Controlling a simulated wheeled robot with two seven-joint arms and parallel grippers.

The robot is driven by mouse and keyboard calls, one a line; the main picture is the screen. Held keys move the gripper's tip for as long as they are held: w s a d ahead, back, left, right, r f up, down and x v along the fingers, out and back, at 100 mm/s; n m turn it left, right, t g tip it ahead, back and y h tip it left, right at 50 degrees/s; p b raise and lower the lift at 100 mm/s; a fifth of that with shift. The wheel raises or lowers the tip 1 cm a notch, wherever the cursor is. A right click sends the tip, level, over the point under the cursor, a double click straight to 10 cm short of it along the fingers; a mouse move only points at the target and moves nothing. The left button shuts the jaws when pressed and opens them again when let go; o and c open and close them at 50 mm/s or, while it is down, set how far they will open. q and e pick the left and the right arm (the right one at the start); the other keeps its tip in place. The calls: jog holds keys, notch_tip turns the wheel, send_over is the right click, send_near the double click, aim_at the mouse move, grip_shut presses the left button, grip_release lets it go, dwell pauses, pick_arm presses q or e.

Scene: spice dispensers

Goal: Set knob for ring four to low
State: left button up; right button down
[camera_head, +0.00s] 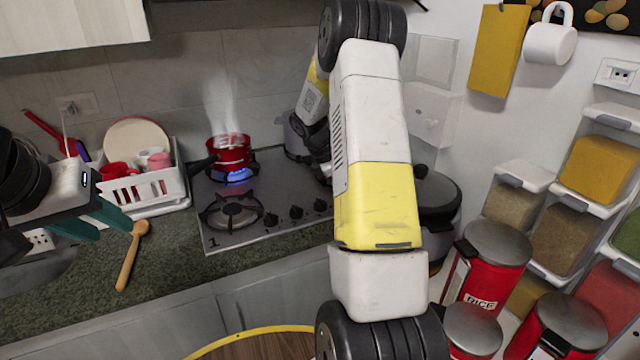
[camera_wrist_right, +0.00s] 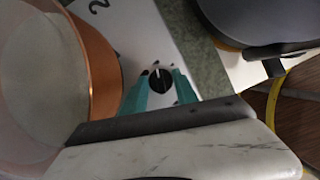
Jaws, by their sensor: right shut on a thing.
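The stove (camera_head: 225,237) has a row of black knobs, with three visible (camera_head: 270,220) in the head view; my right arm covers its right part. In the right wrist view, a black knob (camera_wrist_right: 161,79) with a pale pointer mark sits between the two teal fingertips of my right gripper (camera_wrist_right: 160,88), which is shut on it. Small marks surround this knob, and a printed "2" (camera_wrist_right: 98,5) shows nearby on the panel. In the head view my right gripper is hidden behind its arm. My left gripper (camera_head: 103,222) is open and empty above the counter at the left.
A steaming red pot (camera_head: 230,152) sits over a blue flame. A copper-coloured pot (camera_wrist_right: 103,75) is close to my right gripper. A dark-lidded pot (camera_head: 436,190) stands right of the stove. A white dish rack (camera_head: 150,190) and wooden spoon (camera_head: 130,258) are at left.

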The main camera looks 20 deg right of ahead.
jog(key=c, duration=1)
grip_release()
jog(key=v, duration=0.7)
jog(key=shift+r, duration=0.4)
jog(key=shift+o, duration=0.2)
jog(key=shift+a, duration=0.15)
